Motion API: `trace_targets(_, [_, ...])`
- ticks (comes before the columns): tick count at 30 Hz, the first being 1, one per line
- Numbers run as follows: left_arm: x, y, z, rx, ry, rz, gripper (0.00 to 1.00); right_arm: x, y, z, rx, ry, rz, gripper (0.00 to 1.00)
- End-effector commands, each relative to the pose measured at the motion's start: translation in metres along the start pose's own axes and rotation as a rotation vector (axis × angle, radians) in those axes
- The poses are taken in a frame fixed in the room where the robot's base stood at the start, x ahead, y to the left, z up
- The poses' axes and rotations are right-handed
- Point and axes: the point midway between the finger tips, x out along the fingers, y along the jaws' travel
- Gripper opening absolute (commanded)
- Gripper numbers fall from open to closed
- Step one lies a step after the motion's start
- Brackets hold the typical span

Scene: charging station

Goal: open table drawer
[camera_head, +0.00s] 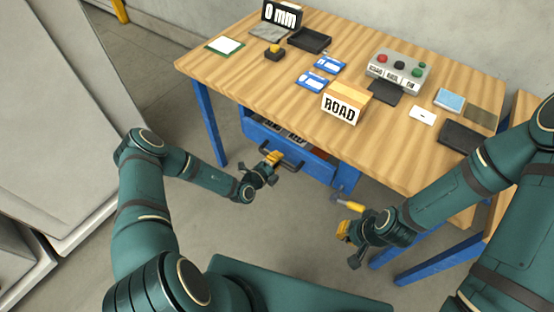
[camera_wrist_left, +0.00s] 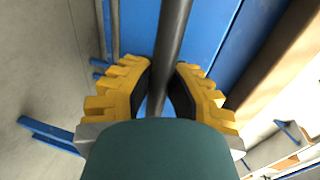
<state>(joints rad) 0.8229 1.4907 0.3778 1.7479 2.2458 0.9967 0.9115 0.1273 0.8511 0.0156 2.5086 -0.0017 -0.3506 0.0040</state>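The blue table drawer (camera_head: 318,168) sits under the front edge of the wooden table (camera_head: 235,70). It stands partly pulled out, and some labelled contents show inside. Its dark bar handle (camera_head: 291,163) runs along the front; it also shows in the left wrist view (camera_wrist_left: 172,40). My left gripper (camera_head: 273,158) is at the handle, with its yellow fingers (camera_wrist_left: 163,75) on both sides of the bar, closed about it. My right gripper (camera_head: 343,231) hangs below the table's front edge, apart from the drawer; its finger opening is unclear.
Blue table legs (camera_head: 209,120) stand at left. The floor before the drawer is clear.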

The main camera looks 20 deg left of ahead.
Motion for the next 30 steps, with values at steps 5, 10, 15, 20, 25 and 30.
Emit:
trace_targets(5, [-0.001, 0.0, 0.0, 0.0, 0.0, 0.001, 0.0, 0.0, 0.0, 0.0, 0.0, 0.0, 0.0, 0.0])
trace_targets(10, [-0.011, 0.002, 0.0, 0.0, 0.0, 0.002, 0.0, -0.005, -0.002, 0.0, 0.0, -0.002, 0.0, 0.0])
trace_targets(15, [-0.038, 0.006, 0.0, -0.003, -0.002, 0.004, 0.0, -0.015, -0.006, 0.001, 0.001, -0.006, 0.0, 0.0])
trace_targets(20, [-0.076, 0.014, 0.0, -0.005, -0.003, 0.005, 0.0, -0.027, -0.01, -0.002, 0.003, 0.0, 0.0, 0.0])
trace_targets(25, [-0.122, 0.024, 0.0, -0.004, -0.004, 0.004, 0.0, -0.036, -0.013, -0.006, 0.006, 0.01, 0.001, 0.0])
trace_targets(30, [-0.164, 0.033, 0.0, -0.003, -0.003, 0.003, 0.0, -0.04, -0.015, -0.009, 0.008, 0.016, 0.002, 0.0])
